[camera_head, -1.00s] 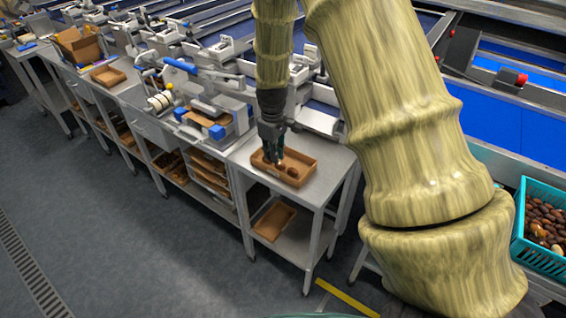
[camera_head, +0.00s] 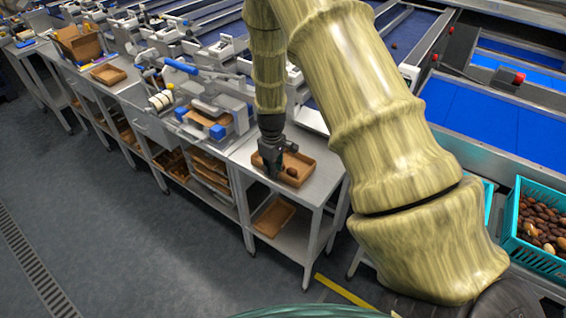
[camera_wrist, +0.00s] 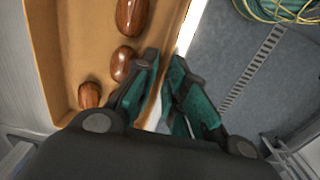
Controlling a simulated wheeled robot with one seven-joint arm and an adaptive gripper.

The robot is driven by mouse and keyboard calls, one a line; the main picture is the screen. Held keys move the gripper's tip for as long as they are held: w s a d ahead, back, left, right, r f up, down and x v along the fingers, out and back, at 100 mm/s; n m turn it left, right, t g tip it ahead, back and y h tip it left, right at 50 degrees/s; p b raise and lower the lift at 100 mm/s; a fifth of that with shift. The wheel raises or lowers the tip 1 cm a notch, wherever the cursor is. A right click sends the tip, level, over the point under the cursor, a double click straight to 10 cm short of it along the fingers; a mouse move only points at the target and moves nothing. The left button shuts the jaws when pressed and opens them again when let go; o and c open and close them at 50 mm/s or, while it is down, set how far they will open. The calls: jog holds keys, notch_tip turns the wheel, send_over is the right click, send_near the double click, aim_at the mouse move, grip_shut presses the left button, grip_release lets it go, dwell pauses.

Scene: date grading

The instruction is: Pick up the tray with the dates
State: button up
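The brown tray (camera_head: 307,174) rests on the steel side table, with a dark date (camera_head: 291,171) showing in it. In the wrist view, the tray (camera_wrist: 82,38) holds three brown dates, the nearest to my fingers being a date (camera_wrist: 123,64). My gripper (camera_head: 271,172) is at the tray's left front side. In the wrist view, my gripper's fingers (camera_wrist: 165,64) straddle the tray's wall, one inside and one outside. They are drawn close together and appear shut on the wall. The exact contact is hidden.
A lower shelf holds an empty brown tray (camera_head: 274,217). A weighing machine (camera_head: 212,118) stands left of the table. A teal crate of dates (camera_head: 512,243) is at the right. The grey floor (camera_head: 120,240) in front is clear.

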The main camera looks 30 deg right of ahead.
jog(key=shift+f, duration=0.2)
jog(key=shift+c, duration=0.2)
grip_shut()
jog(key=shift+r, duration=0.15)
